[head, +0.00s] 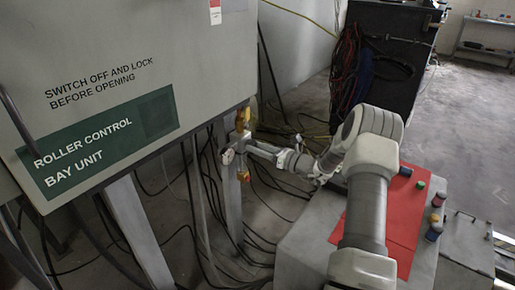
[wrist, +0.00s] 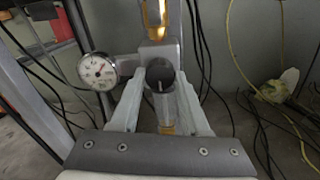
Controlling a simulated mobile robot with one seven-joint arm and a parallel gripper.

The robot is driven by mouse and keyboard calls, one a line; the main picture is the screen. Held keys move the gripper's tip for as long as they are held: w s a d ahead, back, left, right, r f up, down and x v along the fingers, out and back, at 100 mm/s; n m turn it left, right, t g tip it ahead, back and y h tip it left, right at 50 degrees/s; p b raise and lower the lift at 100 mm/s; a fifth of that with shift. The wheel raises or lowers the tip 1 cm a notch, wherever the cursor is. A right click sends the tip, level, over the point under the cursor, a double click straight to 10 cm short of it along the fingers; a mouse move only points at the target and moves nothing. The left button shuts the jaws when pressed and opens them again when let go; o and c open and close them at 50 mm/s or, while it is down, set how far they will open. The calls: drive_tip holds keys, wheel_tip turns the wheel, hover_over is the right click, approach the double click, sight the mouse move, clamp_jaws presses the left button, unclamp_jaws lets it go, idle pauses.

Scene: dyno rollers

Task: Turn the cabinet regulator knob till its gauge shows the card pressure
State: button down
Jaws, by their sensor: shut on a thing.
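The regulator knob (wrist: 160,74) is dark and round with a pale mark on its face, in the middle of the wrist view. My gripper (wrist: 160,92) is shut on it, one pale finger on each side. The gauge (wrist: 97,71) is a white dial just left of the knob; its needle and figures are too small to read. In the head view, the gauge (head: 228,156) sits below the cabinet (head: 110,80), and my gripper (head: 262,149) reaches the regulator from the right, hiding the knob. A small white and red card (head: 215,12) is on the cabinet; its text is unreadable.
A grey box with a red panel (head: 405,215) and several buttons stands under my arm. Black cables (head: 255,225) hang and lie around the cabinet legs (head: 138,232). A yellow cable (wrist: 232,70) runs along the wall side. Open floor (head: 462,130) lies at the right.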

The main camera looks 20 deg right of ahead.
drive_tip(key=shift+r+m+p, duration=0.25)
drive_tip(key=shift+m+p, duration=0.85)
drive_tip(key=shift+p, duration=0.35)
drive_tip(key=shift+f+m+p, duration=0.3)
drive_tip(key=shift+m+p, duration=0.35)
drive_tip(key=shift+m, duration=0.45)
drive_tip(key=shift+c, duration=2)
unclamp_jaws()
drive_tip(key=shift+s, duration=0.1)
drive_tip(key=p+v, duration=0.3)
drive_tip(key=v, duration=1.4)
drive_tip(key=shift+d, duration=0.15)
